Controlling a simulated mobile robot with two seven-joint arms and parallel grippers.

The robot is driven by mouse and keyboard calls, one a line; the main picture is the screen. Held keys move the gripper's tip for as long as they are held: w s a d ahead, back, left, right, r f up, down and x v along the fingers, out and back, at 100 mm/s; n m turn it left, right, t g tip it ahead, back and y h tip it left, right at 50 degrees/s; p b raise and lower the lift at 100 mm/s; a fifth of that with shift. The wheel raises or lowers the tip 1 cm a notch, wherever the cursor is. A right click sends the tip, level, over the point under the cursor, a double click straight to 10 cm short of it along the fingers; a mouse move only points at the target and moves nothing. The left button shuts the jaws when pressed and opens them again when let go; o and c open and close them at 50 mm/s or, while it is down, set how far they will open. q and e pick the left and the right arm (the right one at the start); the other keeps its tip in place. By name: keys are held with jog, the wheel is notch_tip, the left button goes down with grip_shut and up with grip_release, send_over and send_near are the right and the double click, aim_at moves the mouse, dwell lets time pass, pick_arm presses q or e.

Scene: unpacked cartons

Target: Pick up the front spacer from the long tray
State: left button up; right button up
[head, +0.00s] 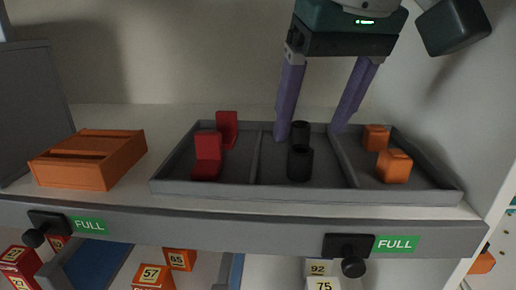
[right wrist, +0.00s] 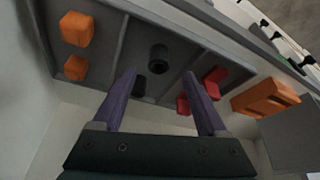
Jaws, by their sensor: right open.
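The long grey tray (head: 255,190) stands on the shelf and has three compartments. Its middle one holds two black cylindrical spacers: the front spacer (head: 300,164) and the rear spacer (head: 300,131). In the right wrist view the front spacer (right wrist: 158,58) lies beyond the fingertips, and the rear spacer (right wrist: 139,87) is close to one purple finger. My right gripper (head: 310,133) is open and empty, fingers pointing down over the back of the tray; it also shows in the wrist view (right wrist: 160,73). Contact with the rear spacer cannot be told. My left gripper is not in view.
Red brackets (head: 208,150) stand in the left compartment and orange blocks (head: 394,166) in the right. An orange crate (head: 90,160) sits left of the tray. A wall rises close behind, another at right. Black knobs (head: 350,255) project from the shelf front; boxes lie below.

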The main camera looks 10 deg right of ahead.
aim_at(303, 152)
jog(key=shift+w+f, duration=0.15)
jog(key=shift+f, duration=0.3)
jog(key=p+x, duration=0.2)
jog(key=x, duration=0.3)
jog(key=shift+w, duration=0.1)
jog(key=shift+d+f, duration=0.1)
jog(key=shift+f, duration=0.15)
jog(key=c, duration=0.5)
grip_shut()
